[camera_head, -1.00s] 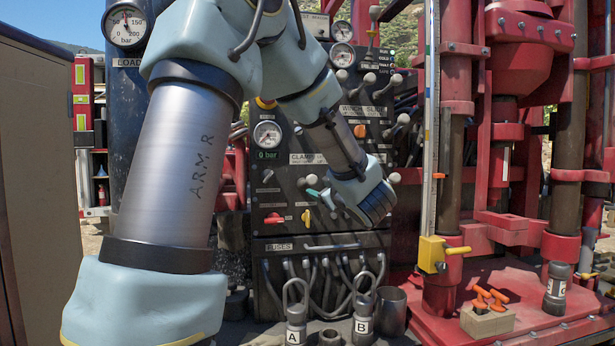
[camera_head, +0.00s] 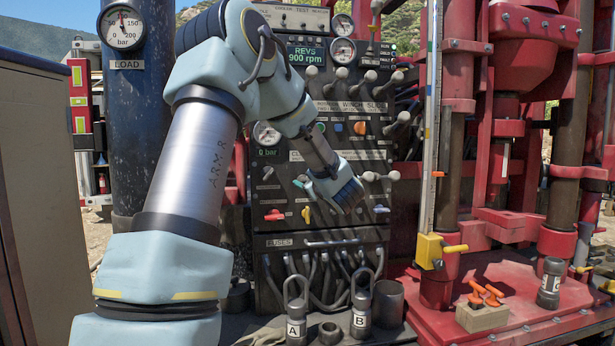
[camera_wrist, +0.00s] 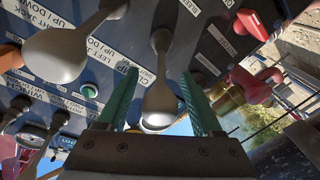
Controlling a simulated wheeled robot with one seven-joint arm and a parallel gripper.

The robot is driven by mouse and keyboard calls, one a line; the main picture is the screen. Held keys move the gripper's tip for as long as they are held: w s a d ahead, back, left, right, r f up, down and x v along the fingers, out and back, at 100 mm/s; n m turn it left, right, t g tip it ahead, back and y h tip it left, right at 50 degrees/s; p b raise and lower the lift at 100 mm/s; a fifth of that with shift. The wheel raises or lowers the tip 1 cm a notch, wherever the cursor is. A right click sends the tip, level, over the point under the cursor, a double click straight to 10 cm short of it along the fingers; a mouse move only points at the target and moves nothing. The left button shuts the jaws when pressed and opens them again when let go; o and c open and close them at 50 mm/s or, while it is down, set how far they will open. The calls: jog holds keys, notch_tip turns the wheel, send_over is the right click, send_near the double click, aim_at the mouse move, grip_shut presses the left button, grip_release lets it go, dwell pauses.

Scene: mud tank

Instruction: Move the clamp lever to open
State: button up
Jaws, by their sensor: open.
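My gripper (camera_wrist: 158,77) is open in the wrist view, with its two teal fingers apart. A grey lever with a rounded knob (camera_wrist: 160,103) stands between the fingers, with visible space on both sides. In the head view my gripper (camera_head: 308,186) is at the middle of the dark control panel (camera_head: 285,205). Its wrist hides the lever and most of the label there. The lever's exact position cannot be told.
Another grey lever (camera_wrist: 58,52) is close on the left in the wrist view. A red switch (camera_head: 274,215) and a yellow switch (camera_head: 306,215) sit below my gripper on the panel. More grey knobs (camera_head: 393,176) are to its right. The red rig (camera_head: 470,200) stands further right.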

grip_shut()
dwell(0.5)
dwell(0.9)
